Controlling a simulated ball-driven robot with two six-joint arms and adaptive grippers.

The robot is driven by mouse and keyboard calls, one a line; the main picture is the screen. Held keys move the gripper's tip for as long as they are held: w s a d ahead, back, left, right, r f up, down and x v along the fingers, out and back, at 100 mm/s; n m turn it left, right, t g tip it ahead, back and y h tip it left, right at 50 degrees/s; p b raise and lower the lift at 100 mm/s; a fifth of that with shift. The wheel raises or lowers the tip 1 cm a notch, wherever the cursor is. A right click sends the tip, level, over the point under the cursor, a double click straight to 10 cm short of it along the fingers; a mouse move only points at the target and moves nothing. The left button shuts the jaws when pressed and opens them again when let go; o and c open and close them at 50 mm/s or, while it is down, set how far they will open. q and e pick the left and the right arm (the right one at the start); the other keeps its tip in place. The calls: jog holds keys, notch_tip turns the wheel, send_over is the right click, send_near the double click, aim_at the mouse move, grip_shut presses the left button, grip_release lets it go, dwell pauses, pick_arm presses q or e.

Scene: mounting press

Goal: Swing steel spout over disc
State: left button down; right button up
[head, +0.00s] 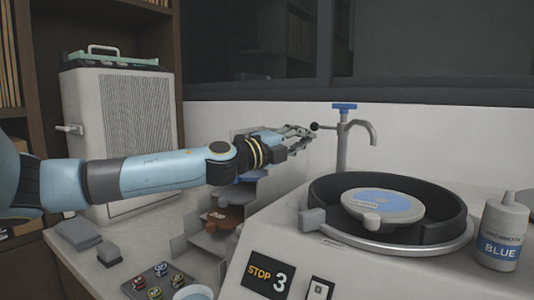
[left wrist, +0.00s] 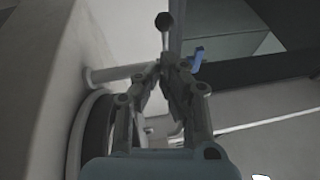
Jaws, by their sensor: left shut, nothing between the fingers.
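The steel spout (head: 342,150) stands behind the round black basin, with a blue handle (head: 344,105) on top and its curved outlet pointing right. A thin lever with a black ball knob (head: 314,126) sticks out to its left; the knob also shows in the left wrist view (left wrist: 164,20). The disc (head: 383,202), blue and pale grey, lies in the basin, in front of and right of the spout post. My left gripper (head: 306,132) is shut and empty, its tips close beside the knob; I cannot tell whether they touch. My right gripper is not in view.
The black basin (head: 325,190) has a steel rim and a grey block at its left. A white bottle marked BLUE (head: 501,235) stands at the right. A panel reads STOP 3 (head: 268,276). Stepped holders (head: 225,218) with discs stand below my left arm.

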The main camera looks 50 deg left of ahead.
pick_arm(q)
jog(key=s+a+f+p, duration=0.1)
jog(key=s+p, duration=0.4)
jog(key=s, duration=0.3)
jog(key=shift+s+a+f, duration=0.2)
jog(key=shift+s+a, duration=0.15)
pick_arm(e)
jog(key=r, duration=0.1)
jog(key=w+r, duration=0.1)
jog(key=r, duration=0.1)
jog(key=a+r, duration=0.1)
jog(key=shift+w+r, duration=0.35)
